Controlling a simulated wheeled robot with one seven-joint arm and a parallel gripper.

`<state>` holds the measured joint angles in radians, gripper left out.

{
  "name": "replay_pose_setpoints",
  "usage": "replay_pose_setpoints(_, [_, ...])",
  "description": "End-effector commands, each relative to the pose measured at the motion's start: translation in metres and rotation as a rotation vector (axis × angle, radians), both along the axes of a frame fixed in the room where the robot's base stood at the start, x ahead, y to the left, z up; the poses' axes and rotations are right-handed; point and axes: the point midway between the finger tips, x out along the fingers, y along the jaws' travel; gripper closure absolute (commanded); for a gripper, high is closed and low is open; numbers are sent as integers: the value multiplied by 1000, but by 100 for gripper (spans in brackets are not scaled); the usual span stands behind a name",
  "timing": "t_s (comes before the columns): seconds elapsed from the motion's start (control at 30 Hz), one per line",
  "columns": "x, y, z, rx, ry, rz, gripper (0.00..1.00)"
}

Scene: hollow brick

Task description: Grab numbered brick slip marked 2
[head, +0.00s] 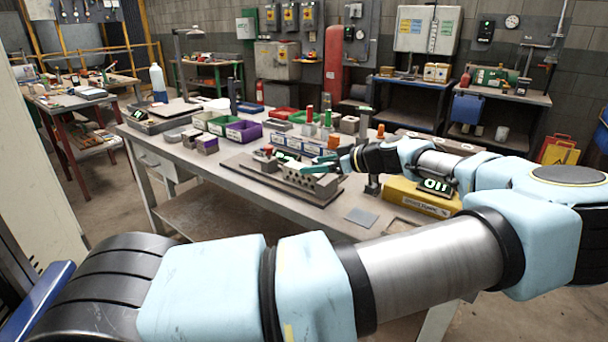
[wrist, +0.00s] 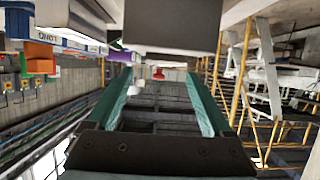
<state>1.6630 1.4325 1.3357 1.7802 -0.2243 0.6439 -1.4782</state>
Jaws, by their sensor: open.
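My gripper (head: 322,166) is above the workbench, its teal fingers close to a grey block with holes (head: 312,182). In the wrist view, the two teal fingers (wrist: 163,85) are spread apart with nothing between them. A large dark grey block (wrist: 170,25) fills the top middle of the wrist view, beyond the fingers' line. I cannot read a number 2 on any piece, so I cannot tell which is the brick slip marked 2. A row of small blue-and-white labelled pieces (head: 298,145) stands behind the gripper.
A flat grey plate (head: 361,217) lies near the front edge. The bench's left front is bare.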

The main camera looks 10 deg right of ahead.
Motion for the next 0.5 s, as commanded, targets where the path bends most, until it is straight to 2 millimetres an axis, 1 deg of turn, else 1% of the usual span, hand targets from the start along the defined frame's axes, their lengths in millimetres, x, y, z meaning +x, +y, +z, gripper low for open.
replay_pose_setpoints(0.13, [11,15,-6,4,1,4,15])
replay_pose_setpoints(0.2, [17,22,-12,5,2,3,15])
replay_pose_setpoints(0.3, [26,28,-18,2,0,1,15])
replay_pose_setpoints(0.5, [30,32,-24,0,0,-1,15])
